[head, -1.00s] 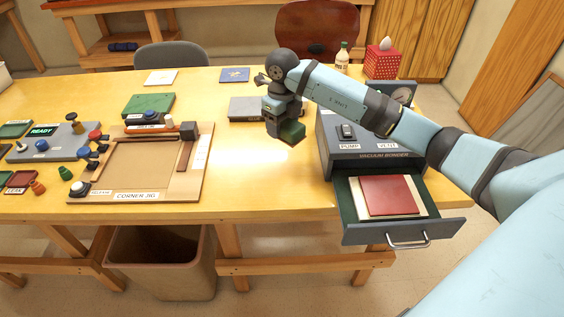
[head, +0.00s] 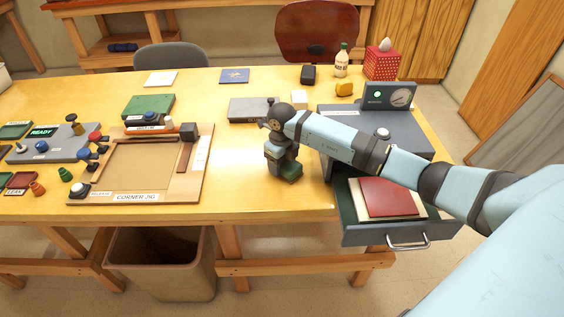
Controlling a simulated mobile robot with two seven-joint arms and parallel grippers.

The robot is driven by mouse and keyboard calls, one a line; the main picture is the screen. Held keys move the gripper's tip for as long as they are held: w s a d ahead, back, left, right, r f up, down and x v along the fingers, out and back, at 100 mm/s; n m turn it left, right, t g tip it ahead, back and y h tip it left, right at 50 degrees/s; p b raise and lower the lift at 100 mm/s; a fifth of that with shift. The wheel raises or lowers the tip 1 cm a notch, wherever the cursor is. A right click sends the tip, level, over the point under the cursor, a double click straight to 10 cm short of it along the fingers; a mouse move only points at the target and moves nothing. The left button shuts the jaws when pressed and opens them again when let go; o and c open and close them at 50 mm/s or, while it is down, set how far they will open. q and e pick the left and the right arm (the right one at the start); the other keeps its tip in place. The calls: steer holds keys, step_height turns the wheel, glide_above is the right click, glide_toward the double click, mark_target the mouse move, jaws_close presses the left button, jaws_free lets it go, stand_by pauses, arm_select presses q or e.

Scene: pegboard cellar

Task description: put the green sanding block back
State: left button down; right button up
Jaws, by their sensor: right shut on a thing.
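The green sanding block (head: 290,174) is between the jaws of my right gripper (head: 284,166), with its green lower part showing below them. The gripper hangs over the bare middle of the table, left of the open drawer. I cannot tell if the block touches the tabletop. My right arm comes in from the right across the front of the vacuum bonder. My left gripper is not in view.
The vacuum bonder (head: 360,121) stands at right; its open drawer (head: 346,236) holds a red panel (head: 388,197) on a pale sheet. The corner jig (head: 88,187) lies left. A grey flat box (head: 245,111) lies behind the gripper. Table between jig and gripper is clear.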

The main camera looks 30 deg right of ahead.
steer(key=o, duration=0.9)
steer(key=shift+f, duration=0.1)
steer(key=shift+r, duration=0.2)
step_height(320, 180, up, 11)
steer(key=shift+r, duration=0.45)
